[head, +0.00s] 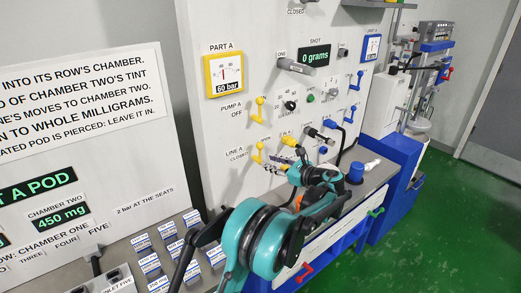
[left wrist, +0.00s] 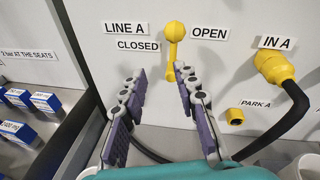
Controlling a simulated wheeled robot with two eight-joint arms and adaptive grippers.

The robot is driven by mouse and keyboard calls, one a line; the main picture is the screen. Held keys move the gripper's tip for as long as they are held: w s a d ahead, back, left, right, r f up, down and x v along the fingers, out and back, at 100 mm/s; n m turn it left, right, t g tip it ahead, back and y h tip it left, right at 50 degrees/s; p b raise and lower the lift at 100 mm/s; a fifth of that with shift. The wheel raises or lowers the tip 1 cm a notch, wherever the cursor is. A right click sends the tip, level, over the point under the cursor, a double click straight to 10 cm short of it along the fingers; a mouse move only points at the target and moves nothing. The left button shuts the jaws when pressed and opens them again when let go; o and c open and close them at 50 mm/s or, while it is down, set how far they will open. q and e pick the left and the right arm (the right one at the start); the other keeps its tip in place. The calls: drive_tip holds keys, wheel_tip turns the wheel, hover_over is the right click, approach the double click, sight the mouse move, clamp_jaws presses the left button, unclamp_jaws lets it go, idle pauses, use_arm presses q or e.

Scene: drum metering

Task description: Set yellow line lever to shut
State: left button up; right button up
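The yellow line lever (head: 258,152) is on the pale panel beside the LINE A label. In the left wrist view the lever (left wrist: 174,34) stands about upright, its round knob at the top, between the words CLOSED (left wrist: 138,45) and OPEN (left wrist: 208,33). My left gripper (head: 287,163) is in front of the panel, to the right of the lever in the head view. In the left wrist view the two fingers of this gripper (left wrist: 161,73) are apart with nothing between them, and the lever is beyond their tips. My right gripper is in neither view.
A yellow IN A plug (left wrist: 275,67) with a black hose and a yellow PARK A fitting (left wrist: 236,116) are right of the lever. The yellow pump lever (head: 259,108) is above it. Blue-labelled pods (head: 168,230) sit in rows at lower left.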

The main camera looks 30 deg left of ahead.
sight(260, 159)
use_arm(q)
drive_tip(key=w+a, duration=0.1)
drive_tip(key=a, duration=0.1)
drive_tip(key=w+a+m+y+b, duration=0.1)
drive_tip(key=a, duration=0.2)
drive_tip(key=w+a+y, duration=0.1)
drive_tip(key=w+a, duration=0.1)
drive_tip(key=shift+a+f+m+b, duration=0.1)
drive_tip(key=shift+a+m+b, duration=0.15)
drive_tip(key=shift+m+b, duration=0.15)
clamp_jaws()
